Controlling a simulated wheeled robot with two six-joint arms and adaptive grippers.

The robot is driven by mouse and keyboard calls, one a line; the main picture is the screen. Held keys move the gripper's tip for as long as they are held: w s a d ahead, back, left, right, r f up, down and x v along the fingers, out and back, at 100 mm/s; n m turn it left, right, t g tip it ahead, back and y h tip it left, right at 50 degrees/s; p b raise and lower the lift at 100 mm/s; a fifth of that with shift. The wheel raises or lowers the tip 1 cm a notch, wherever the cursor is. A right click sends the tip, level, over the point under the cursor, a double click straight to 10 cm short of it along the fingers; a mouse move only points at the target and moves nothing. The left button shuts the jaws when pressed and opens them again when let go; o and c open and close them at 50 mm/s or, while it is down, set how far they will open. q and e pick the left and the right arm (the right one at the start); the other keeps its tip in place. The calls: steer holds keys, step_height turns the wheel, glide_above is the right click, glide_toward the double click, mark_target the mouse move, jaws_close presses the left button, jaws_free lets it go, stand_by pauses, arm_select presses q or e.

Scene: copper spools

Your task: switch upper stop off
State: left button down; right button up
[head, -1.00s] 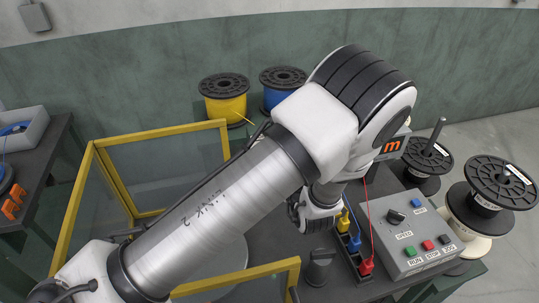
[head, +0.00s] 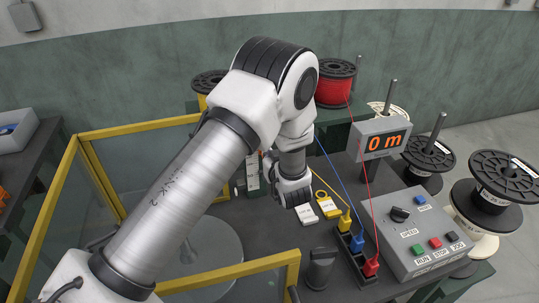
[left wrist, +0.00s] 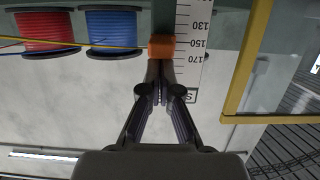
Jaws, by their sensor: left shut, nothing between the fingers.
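My left arm reaches across the head view, and its gripper is hidden there behind the wrist. In the left wrist view the left gripper (left wrist: 161,72) is shut and empty. Its fingertips are right at an orange block (left wrist: 161,46) beside a white scale (left wrist: 190,38) marked 130, 150 and 170; I cannot tell whether they touch it. The block's lettering, if any, is not legible. A pale upright strip, partly hidden, shows beside my wrist in the head view (head: 251,174). My right gripper is not in view.
A grey control box (head: 425,235) with a knob and buttons stands at the right. A display (head: 382,140) reads 0 m. A yellow-framed guard (head: 95,190) surrounds the left side. Red (left wrist: 46,31) and blue (left wrist: 112,31) spools show in the left wrist view.

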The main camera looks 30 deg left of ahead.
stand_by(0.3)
arm_select(q)
step_height(320, 180, down, 7)
steer(key=b, duration=0.4)
steer(key=shift+s+f+b, duration=0.15)
steer(key=shift+f+b, duration=0.05)
steer(key=shift+b, duration=0.1)
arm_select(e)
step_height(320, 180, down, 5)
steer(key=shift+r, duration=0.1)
arm_select(q)
steer(key=shift+d, duration=0.1)
step_height(320, 180, up, 5)
steer(key=p, duration=0.4)
steer(key=b+v, duration=0.2)
steer(key=v, duration=0.7)
steer(key=shift+s+d+b, duration=0.3)
steer(key=shift+d+b, duration=0.05)
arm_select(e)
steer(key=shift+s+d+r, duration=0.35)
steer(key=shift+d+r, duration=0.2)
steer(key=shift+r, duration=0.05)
